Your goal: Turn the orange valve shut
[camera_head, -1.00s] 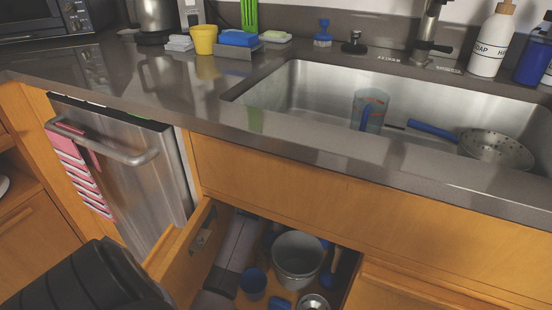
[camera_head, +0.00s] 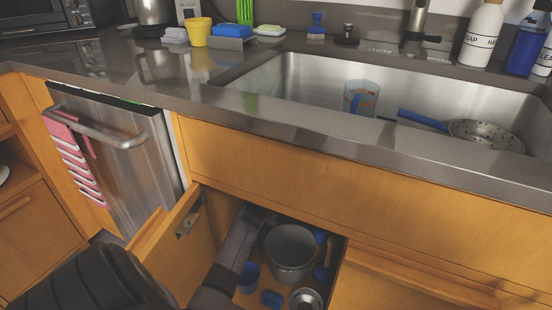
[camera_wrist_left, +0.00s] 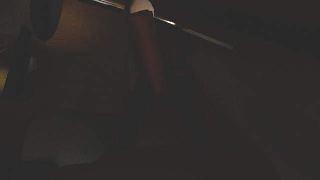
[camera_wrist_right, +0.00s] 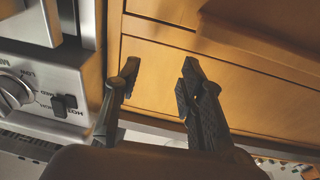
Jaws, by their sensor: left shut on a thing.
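No orange valve shows clearly in any view. My left arm reaches down into the open cabinet (camera_head: 202,214) under the sink in the head view, and its gripper is hidden there. The left wrist view is very dark. A dim reddish-brown upright shape (camera_wrist_left: 150,55) stands at its middle with a pale top; I cannot tell whether it is the valve. My left gripper (camera_wrist_left: 157,97) is barely visible at its lower end and is shut on it. My right gripper (camera_wrist_right: 160,72) is open and empty, in front of wooden drawer fronts.
A grey pot (camera_head: 291,250), blue cup (camera_head: 248,277) and metal bowl (camera_head: 305,299) sit in the cabinet close to my left arm. The sink (camera_head: 300,75) holds a mug and a strainer. An appliance with a knob (camera_wrist_right: 14,92) is left of my right gripper.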

